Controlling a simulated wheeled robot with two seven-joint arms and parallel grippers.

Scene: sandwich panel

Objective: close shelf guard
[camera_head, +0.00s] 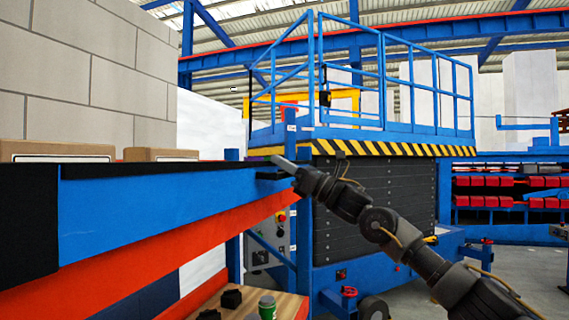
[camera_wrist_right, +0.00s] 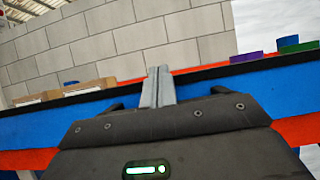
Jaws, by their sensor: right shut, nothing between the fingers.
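The blue shelf guard (camera_head: 150,200) is a long panel along the front of the shelf on the left, with a black strip on top. It also shows across the wrist view (camera_wrist_right: 285,85). I cannot tell from these views whether it is fully closed. My right gripper (camera_head: 282,163) is shut and empty, its pale fingers at the far end of the shelf, by the guard's black top edge. In the wrist view the fingers (camera_wrist_right: 158,87) are together in front of the guard; whether they touch it is unclear. My left gripper is out of view.
Cardboard boxes (camera_head: 60,152) sit on the shelf against a grey block wall (camera_head: 100,80). An orange beam (camera_head: 170,250) runs below the guard. A blue-railed lift platform (camera_head: 375,150) stands behind my right arm. A green can (camera_head: 267,307) stands on a wooden surface below.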

